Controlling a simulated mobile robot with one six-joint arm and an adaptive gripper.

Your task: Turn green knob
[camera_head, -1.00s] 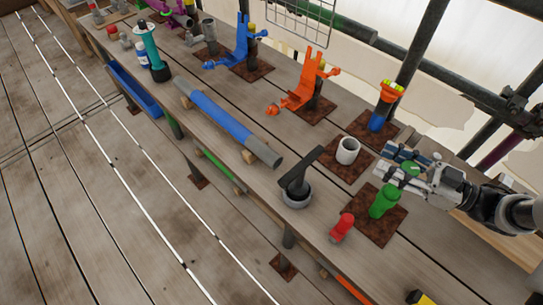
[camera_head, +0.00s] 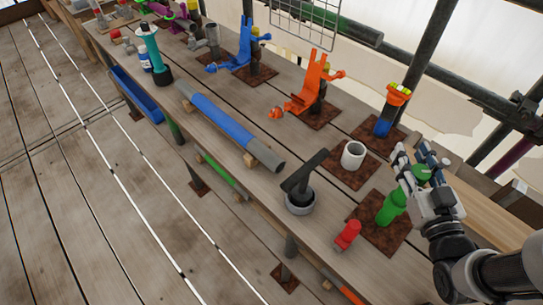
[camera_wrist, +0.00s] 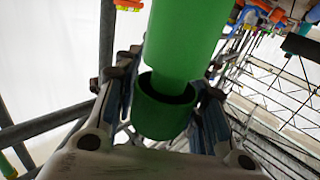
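A green fixture (camera_head: 391,207) stands upright on a rusty brown plate at the right of the bench. Its green knob (camera_head: 421,173), at the upper end, sits between the fingers of my gripper (camera_head: 418,166). In the wrist view the thick green body (camera_wrist: 187,40) fills the upper middle. The hollow, ring-like green knob (camera_wrist: 163,110) is below it, with the fingers of my gripper (camera_wrist: 165,95) close against both sides. The fingers look shut on it. Part of the knob's sides is hidden by the fingers.
A red knob piece (camera_head: 347,235), a dark-handled grey cup (camera_head: 302,195) and a white cup (camera_head: 353,155) stand near the green fixture. An orange and blue fixture (camera_head: 390,108) is behind it. Dark scaffold poles (camera_head: 425,60) rise behind the bench.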

